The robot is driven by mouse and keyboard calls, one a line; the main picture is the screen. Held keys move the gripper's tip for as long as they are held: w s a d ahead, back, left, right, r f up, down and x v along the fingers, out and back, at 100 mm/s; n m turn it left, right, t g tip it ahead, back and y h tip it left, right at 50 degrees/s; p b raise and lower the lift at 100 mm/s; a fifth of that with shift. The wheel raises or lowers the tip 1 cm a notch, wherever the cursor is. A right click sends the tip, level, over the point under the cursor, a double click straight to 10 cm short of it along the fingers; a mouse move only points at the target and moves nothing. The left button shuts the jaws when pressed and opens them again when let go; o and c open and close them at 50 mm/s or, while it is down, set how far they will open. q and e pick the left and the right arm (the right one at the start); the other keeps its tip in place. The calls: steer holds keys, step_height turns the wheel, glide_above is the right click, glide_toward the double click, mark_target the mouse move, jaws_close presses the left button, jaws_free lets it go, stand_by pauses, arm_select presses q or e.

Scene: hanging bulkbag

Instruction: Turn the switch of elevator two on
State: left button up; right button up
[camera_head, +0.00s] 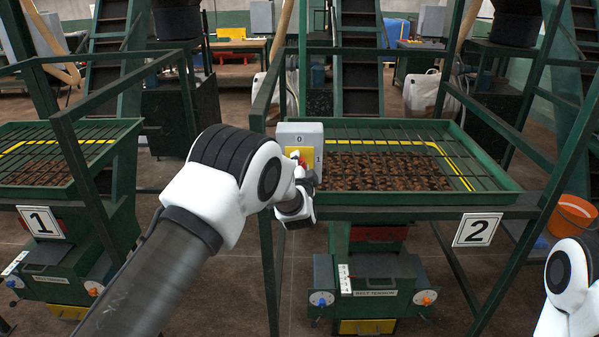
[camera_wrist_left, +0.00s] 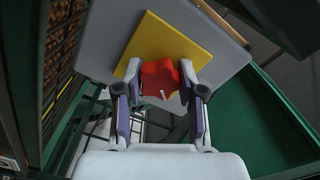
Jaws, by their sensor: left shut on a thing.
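The switch box (camera_head: 289,135) is grey with a yellow plate (camera_head: 303,153) and the marks 0 and 1. It is mounted at the left front corner of the elevator marked 2 (camera_head: 477,230). Its red knob (camera_wrist_left: 161,80) shows in the left wrist view on the yellow plate (camera_wrist_left: 150,38). My left gripper (camera_wrist_left: 160,98) is shut on the red knob, with one finger on each side. In the head view my left gripper (camera_head: 301,168) partly covers the knob, so its exact setting is hard to tell. My right gripper is not in view; only part of my right arm shows at the lower right.
A green frame with posts and rails surrounds the grated tray (camera_head: 420,198) of elevator two. Elevator one, with its sign (camera_head: 41,222), stands at the left. An orange bucket (camera_head: 571,216) stands on the floor at the right.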

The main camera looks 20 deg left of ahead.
arm_select(q)
steer(key=m+b, duration=0.1)
steer(key=m, duration=0.3)
steer(key=shift+m, duration=0.3)
steer(key=m+b, duration=0.1)
steer(key=m, duration=0.4)
steer(key=shift+f, duration=0.1)
steer(key=o, duration=1.2)
steer(key=shift+d, duration=0.1)
steer(key=shift+c, duration=0.2)
